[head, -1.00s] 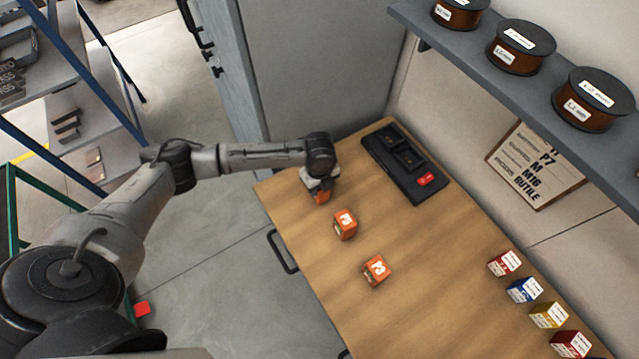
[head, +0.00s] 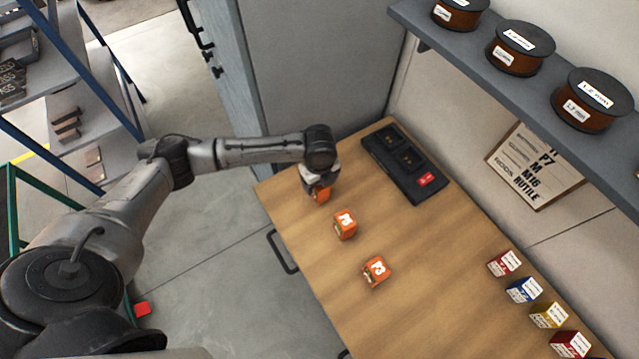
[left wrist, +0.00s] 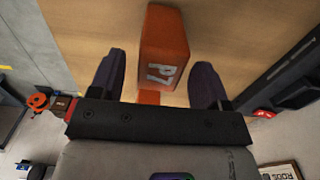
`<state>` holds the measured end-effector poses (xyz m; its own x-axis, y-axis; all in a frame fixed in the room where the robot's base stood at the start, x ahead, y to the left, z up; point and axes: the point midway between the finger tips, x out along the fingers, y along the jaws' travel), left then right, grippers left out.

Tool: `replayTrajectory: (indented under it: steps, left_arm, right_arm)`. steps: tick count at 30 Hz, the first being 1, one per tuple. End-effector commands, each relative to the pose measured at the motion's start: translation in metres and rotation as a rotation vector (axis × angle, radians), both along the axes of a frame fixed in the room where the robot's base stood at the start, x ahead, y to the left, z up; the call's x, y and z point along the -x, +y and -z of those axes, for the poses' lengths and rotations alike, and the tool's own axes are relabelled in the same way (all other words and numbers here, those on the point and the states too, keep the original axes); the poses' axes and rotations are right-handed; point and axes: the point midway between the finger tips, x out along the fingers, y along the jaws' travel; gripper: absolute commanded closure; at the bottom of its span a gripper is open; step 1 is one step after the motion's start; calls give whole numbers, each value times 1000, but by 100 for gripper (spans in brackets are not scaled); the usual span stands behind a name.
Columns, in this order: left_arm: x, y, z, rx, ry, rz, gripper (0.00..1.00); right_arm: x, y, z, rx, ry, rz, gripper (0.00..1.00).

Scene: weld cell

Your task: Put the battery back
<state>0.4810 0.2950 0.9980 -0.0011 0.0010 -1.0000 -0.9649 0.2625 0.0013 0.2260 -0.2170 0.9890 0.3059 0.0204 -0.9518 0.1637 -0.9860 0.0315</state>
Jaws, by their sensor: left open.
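An orange battery (head: 322,196) marked P7 is on the wooden bench near its left edge, partly hidden under my left gripper (head: 320,186). In the left wrist view the battery (left wrist: 165,35) lies between the two dark fingers of my left gripper (left wrist: 160,66), with a gap on each side, so the gripper is open. Two more orange batteries stand nearby, one in the middle (head: 345,225) and one closer (head: 376,271), both with white marks. A black charger dock (head: 420,195) with bays and a red label lies at the back of the bench. My right gripper is not in view.
Several small coloured boxes (head: 524,290) stand along the bench's right side. A grey shelf (head: 455,57) with dark spools overhangs it, and a clipboard sign (head: 533,165) leans on the wall. The bench (head: 440,275) is clear between the batteries and boxes.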

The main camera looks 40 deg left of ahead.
Motion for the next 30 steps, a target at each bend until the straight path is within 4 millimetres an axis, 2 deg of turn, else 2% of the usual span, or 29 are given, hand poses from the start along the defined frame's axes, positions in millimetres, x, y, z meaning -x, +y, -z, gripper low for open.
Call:
replayTrajectory:
  steps: [1,6,13,20,30]
  left_arm:
    - [-1,1,-12,0,-6,0,30]
    - [-1,0,-44,0,-5,1,30]
    - [-1,0,-77,1,-3,0,30]
    - [-1,0,-92,1,-2,-1,30]
    - [-1,0,-93,0,-1,-1,30]
  right_arm:
    - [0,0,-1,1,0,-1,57]
    - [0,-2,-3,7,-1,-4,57]
    - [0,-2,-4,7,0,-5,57]
    - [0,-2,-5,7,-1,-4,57]
    - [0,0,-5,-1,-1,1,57]
